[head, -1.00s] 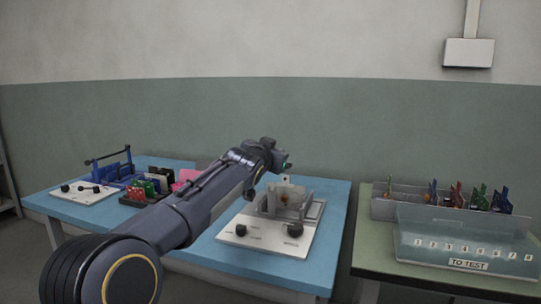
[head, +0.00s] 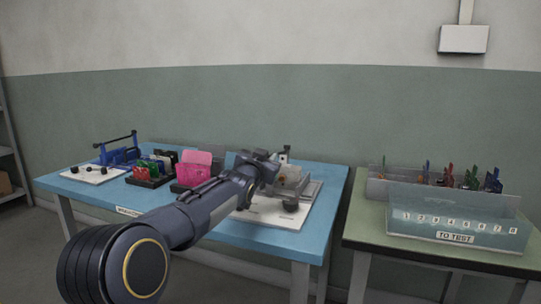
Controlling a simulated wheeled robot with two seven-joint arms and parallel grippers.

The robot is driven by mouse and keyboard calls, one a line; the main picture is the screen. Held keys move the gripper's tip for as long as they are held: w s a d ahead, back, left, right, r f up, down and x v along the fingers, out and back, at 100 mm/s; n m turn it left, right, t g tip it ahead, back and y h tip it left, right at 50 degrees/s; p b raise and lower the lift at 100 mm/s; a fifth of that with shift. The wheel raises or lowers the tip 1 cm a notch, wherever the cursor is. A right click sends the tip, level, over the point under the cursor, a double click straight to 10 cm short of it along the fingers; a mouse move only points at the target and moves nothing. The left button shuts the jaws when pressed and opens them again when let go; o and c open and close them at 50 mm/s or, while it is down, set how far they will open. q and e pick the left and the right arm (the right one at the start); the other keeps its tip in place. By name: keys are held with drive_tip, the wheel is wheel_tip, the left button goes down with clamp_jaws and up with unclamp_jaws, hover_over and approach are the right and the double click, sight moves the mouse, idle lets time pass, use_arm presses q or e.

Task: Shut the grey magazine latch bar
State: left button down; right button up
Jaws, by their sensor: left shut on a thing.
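The grey magazine (head: 295,181) stands on a white board (head: 273,212) near the right end of the blue table. My left arm reaches across from the lower left and covers its left side. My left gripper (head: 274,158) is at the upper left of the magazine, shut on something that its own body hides. A small dark and pale upright part (head: 287,151) shows just beyond the fingers. I cannot make out the latch bar or its angle. My right gripper is out of view.
On the blue table (head: 325,190) are a blue rack with a raised dark bar (head: 118,139), several coloured cards in a black holder (head: 150,182) and a pink item (head: 194,167). A clear TO TEST rack (head: 460,228) stands on the green table at right.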

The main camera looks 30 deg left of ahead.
use_arm(q)
drive_tip(key=shift+f, duration=0.4)
drive_tip(key=c, duration=1.3)
unclamp_jaws()
drive_tip(key=shift+r, duration=0.1)
drive_tip(key=shift+o, duration=0.2)
drive_tip(key=v, duration=0.7)
drive_tip(key=shift+s, duration=0.35)
drive_tip(key=shift+d, duration=0.15)
